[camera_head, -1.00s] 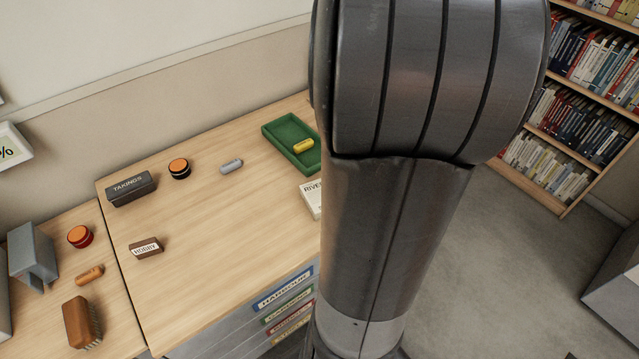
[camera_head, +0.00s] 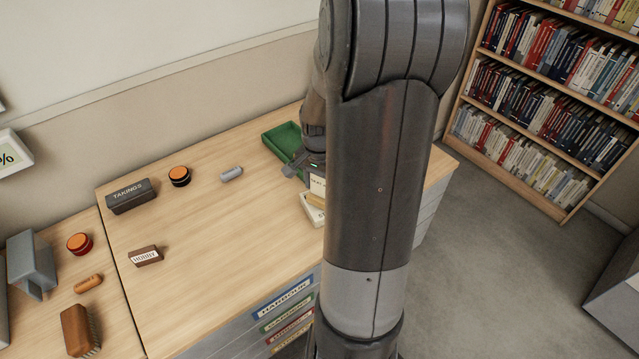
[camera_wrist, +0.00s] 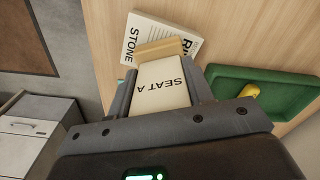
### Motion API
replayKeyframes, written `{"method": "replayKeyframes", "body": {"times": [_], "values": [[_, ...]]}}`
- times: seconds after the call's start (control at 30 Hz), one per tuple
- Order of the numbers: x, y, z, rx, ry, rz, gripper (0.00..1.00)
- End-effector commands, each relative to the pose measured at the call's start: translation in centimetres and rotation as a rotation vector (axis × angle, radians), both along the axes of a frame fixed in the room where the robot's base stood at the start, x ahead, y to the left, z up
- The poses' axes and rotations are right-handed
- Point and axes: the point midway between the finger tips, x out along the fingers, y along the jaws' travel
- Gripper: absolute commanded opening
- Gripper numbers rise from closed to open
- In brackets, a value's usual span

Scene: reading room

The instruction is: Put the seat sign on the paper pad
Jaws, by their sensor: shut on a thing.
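The seat sign, a cream card reading "SEAT A" on a pale wooden base, is between the fingers of my gripper (camera_wrist: 162,88) in the wrist view (camera_wrist: 162,82). In the head view the sign (camera_head: 317,185) is partly hidden by my arm. A white block printed "STONE" and "RI", apparently the paper pad (camera_wrist: 140,33), lies flat on the desk just beyond the sign's base. In the head view the pad (camera_head: 312,215) is partly hidden below the sign. The base overlaps the pad's edge in view; I cannot tell whether they touch.
A green tray (camera_wrist: 222,90) holding a yellow capsule (camera_wrist: 249,91) is close to my gripper's right in the wrist view. A grey capsule (camera_head: 231,174), orange-topped tub (camera_head: 180,176), "TAKINGS" box (camera_head: 131,196) and "HOBBY" block (camera_head: 146,256) stand left. The desk's middle (camera_head: 225,230) is clear.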

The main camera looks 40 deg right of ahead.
Motion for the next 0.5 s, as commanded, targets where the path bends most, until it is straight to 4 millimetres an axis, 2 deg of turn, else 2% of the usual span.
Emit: {"method": "replayKeyframes", "body": {"times": [0.23, 0.27, 0.5], "values": [[-0.01, 0.03, -0.25, 0.001, 0.001, 0.001, 0.1], [-0.02, 0.02, -0.3, 0.001, 0.001, 0.001, 0.48], [-0.02, 0.0, -0.25, 0.001, 0.0, 0.0, 0.67]]}}
